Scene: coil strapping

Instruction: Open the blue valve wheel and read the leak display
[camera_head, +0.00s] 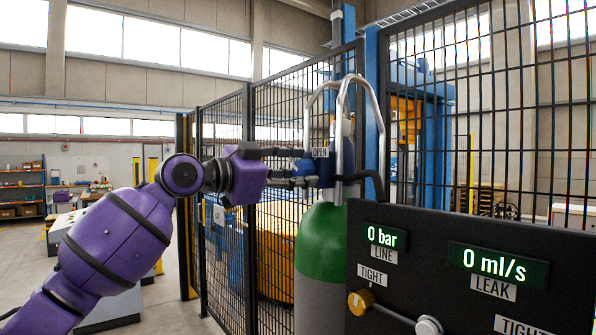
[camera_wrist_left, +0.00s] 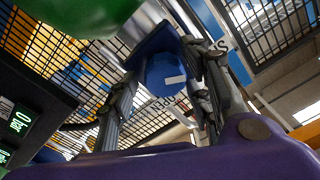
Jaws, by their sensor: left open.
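The blue valve wheel (camera_head: 325,168) is at the top of a green and grey gas cylinder (camera_head: 321,235), inside its metal guard hoops. My left gripper (camera_head: 306,169) reaches it from the left in the head view. In the left wrist view the blue wheel (camera_wrist_left: 168,76) lies between the two spread fingers of my left gripper (camera_wrist_left: 165,62). The gripper is open; I cannot tell whether a finger touches the wheel. The leak display (camera_head: 498,264) on the black panel reads 0 ml/s. The line display (camera_head: 386,237) reads 0 bar. My right gripper is not in view.
The black panel (camera_head: 420,222) fills the lower right and has a brass-coloured knob (camera_head: 360,302) by a TIGHT label. A black mesh fence (camera_head: 222,225) stands behind the cylinder. Open floor lies at the left, with blue shelving (camera_head: 22,190) farther back.

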